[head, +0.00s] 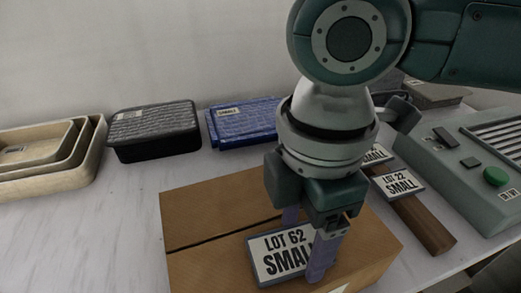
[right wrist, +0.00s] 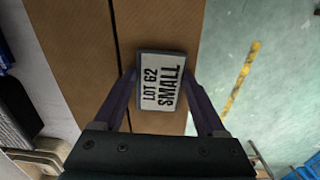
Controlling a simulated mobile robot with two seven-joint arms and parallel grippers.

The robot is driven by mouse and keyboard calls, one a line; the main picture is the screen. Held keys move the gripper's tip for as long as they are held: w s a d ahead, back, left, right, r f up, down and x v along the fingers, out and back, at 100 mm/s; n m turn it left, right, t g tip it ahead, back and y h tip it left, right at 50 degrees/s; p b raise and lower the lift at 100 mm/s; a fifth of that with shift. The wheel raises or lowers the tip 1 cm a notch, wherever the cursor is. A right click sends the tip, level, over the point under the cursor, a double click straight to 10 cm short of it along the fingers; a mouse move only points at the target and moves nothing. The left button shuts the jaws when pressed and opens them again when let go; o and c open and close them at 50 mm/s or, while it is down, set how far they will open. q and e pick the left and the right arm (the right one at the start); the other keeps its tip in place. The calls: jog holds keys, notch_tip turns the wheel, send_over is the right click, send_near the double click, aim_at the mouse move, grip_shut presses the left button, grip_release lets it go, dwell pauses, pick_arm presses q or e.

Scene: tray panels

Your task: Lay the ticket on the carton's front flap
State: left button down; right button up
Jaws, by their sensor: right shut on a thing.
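My right gripper (head: 304,250) is shut on the ticket (head: 272,259), a grey-edged white plate reading "LOT 62 SMALL". In the right wrist view the ticket (right wrist: 158,84) sits between the two purple fingers of the right gripper (right wrist: 160,84), its print facing up. The brown carton (head: 205,205) stands below, its top split by a dark seam. The ticket is over the front flap (head: 205,268), on the near side of the seam. I cannot tell whether it touches the flap. My left gripper is not in view.
Behind the carton are nested wooden trays (head: 98,150), a black case (head: 155,130) and blue panels (head: 245,124). To the right, a wooden holder (head: 432,232) bears a "LOT 22 SMALL" ticket (head: 397,184), beside a grey-green machine (head: 465,185). The table's left front is clear.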

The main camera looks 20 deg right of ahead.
jog(key=shift+f, duration=0.15)
jog(key=o, duration=1.3)
jog(key=shift+c, duration=0.2)
